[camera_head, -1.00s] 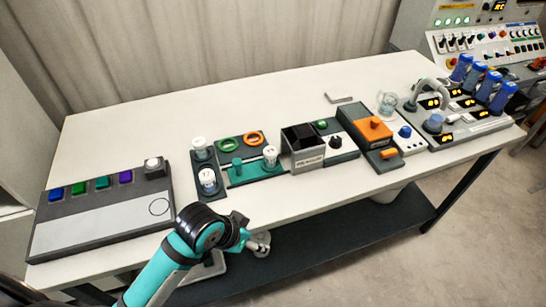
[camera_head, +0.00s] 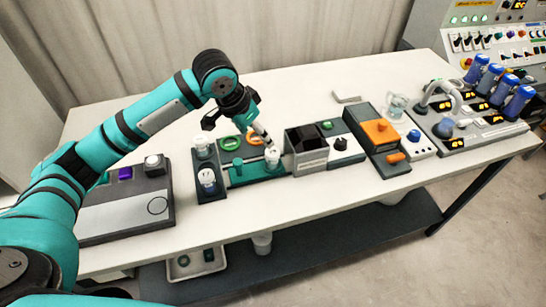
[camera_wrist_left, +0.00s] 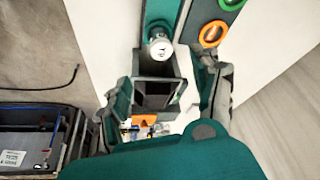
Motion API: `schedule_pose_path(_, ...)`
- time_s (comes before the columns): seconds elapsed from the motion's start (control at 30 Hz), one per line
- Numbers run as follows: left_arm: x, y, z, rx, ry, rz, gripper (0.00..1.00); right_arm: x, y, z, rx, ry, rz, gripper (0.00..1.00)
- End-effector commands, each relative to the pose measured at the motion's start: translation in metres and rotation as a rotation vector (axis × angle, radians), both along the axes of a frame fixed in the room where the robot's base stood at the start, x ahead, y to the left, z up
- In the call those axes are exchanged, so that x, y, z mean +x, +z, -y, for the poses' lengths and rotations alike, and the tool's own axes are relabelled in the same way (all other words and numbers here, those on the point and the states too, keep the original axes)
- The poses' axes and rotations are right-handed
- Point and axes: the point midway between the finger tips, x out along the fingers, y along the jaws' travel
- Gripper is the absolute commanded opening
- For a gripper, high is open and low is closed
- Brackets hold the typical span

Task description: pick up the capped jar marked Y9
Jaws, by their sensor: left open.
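Three white-capped jars show in the head view. One jar (camera_head: 272,156) stands on the teal plate (camera_head: 243,180) beside the grey open box (camera_head: 309,164). Two others, a rear jar (camera_head: 201,143) and a front jar (camera_head: 208,178), stand on the dark holder (camera_head: 211,194) to its left. Their marks are too small to read, so I cannot tell which is Y9. My left gripper (camera_head: 236,127) is open and empty above the teal plate, with one finger close to the plate's jar. In the left wrist view, a capped jar (camera_wrist_left: 160,46) lies ahead of the fingers.
Green (camera_head: 230,143) and orange (camera_head: 255,138) rings lie behind the teal plate. An orange-topped block (camera_head: 378,131) and blue cylinders (camera_head: 497,88) stand to the right. A button panel (camera_head: 130,213) is partly behind my arm. The front table strip is clear.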

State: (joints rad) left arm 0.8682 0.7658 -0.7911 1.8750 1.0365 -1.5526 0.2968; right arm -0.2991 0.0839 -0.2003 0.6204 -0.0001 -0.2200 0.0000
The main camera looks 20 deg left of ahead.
Motion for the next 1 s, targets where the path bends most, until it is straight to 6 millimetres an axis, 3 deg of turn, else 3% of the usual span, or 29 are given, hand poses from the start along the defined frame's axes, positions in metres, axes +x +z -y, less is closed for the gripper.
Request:
schedule_pose_path(0.33, 0.024, -0.067, 0.015, 0.000, 0.000, -0.002, 0.65, -0.003, 0.014, -0.008, 0.010, -0.004, -0.004, 0.00)
schedule_pose_path(0.67, 0.034, -0.093, 0.020, 0.000, -0.001, -0.001, 0.65, -0.002, 0.021, -0.006, 0.007, -0.003, -0.003, 0.00)
schedule_pose_path(1.0, 0.048, -0.133, 0.026, 0.000, -0.002, 0.001, 0.65, -0.002, 0.032, -0.001, 0.002, -0.002, -0.002, 0.00)
